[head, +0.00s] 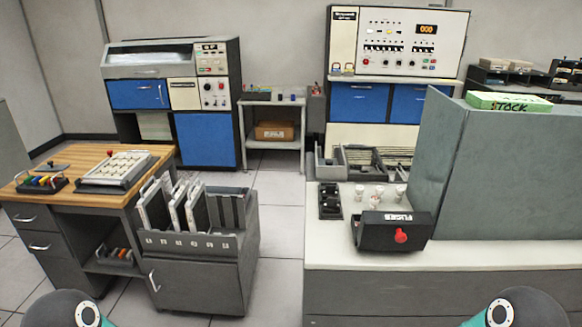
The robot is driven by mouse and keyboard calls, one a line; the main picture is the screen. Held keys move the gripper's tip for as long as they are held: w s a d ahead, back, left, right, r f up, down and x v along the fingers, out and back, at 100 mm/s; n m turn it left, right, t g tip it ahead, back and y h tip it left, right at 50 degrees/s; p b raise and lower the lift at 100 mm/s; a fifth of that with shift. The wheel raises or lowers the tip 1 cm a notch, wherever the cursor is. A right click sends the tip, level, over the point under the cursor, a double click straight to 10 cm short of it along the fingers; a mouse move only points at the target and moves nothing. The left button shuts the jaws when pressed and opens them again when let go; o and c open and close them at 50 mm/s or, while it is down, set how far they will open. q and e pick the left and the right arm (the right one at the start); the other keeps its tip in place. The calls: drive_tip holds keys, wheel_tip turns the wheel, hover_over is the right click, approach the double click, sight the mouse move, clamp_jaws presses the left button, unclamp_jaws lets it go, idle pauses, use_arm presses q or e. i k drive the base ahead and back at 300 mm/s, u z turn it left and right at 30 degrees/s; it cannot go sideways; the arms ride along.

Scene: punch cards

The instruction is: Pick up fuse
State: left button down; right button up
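A dark box labelled "FUSES" (375,234) with a red knob on its front stands near the front edge of the white counter (340,258). Small whitish cylinders with reddish marks (378,192), which look like fuses, stand on the counter just behind the box. A black holder with round openings (329,203) lies to their left; I cannot tell what it contains. Only rounded dark and teal parts of my arms show at the bottom left and bottom right. Neither of my grippers is in view.
A grey panel (500,165) rises at the counter's right, with a green "STOCK" box (507,101) on top. Grey bins (330,168) stand behind the fuses. A grey cart (195,275) with upright panels and a wooden desk (38,182) stand left. Floor shows between cart and counter.

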sight(399, 191)
drive_tip(key=z, duration=1.75)
drive_tip(key=i, duration=0.1)
drive_tip(key=u, duration=3)
drive_tip(key=k, duration=1)
drive_tip(key=z, duration=1.3)
drive_tip(key=i, duration=1)
drive_tip(key=z, duration=0.05)
